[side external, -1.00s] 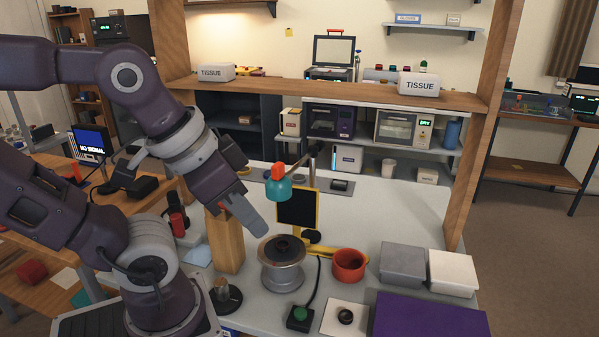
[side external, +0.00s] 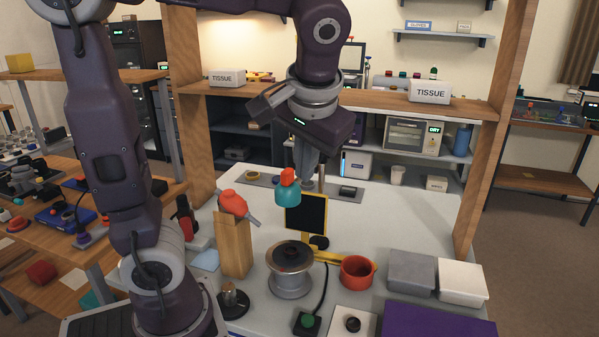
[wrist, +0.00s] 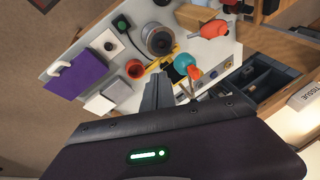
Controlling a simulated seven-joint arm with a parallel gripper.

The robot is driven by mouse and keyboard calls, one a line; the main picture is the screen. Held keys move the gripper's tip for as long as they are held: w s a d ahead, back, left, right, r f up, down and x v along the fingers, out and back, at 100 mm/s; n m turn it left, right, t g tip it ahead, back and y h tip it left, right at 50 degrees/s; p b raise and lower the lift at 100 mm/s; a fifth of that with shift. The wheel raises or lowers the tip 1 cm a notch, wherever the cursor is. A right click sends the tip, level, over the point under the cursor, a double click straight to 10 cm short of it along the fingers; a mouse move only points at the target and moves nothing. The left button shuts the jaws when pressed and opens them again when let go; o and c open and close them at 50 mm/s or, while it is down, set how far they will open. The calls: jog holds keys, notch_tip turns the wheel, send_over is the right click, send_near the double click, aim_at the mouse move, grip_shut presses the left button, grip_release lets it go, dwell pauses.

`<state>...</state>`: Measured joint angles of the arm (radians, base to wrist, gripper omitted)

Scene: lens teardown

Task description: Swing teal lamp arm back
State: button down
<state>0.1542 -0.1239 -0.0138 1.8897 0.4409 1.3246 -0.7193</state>
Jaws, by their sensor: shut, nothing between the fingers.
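The teal lamp head (side external: 287,196) with its orange-red cap hangs over the back middle of the bench, in front of a dark yellow-framed panel (side external: 306,213). It also shows in the wrist view (wrist: 182,63), just right of my fingers. The lamp's arm is mostly hidden by my gripper in the side view. My gripper (side external: 305,178) points down, shut and empty, just behind and to the right of the lamp head in the side view; whether it touches the lamp arm I cannot tell.
A wooden block (side external: 235,247) holding an orange-red tool (side external: 233,203) stands left of the lamp. A grey spool (side external: 289,281), a red pot (side external: 357,272) and grey (side external: 411,271) and white (side external: 462,281) boxes stand in front. The bench's right back is clear.

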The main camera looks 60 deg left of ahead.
jog(key=w+a+n+g+y, duration=0.1)
jog(key=w+n+y, duration=0.1)
jog(key=w, duration=0.4)
jog(key=shift+a+r+n+y, duration=0.3)
jog(key=shift+r+n, duration=0.1)
jog(key=shift+n, duration=0.1)
jog(key=shift+w, duration=0.1)
send_near(293, 183)
jog(key=f, duration=0.1)
jog(key=a+f, duration=0.1)
jog(key=w+a+f, duration=0.1)
jog(key=shift+f, duration=0.4)
jog(key=shift+s+a, duration=0.35)
jog(key=shift+a, duration=0.05)
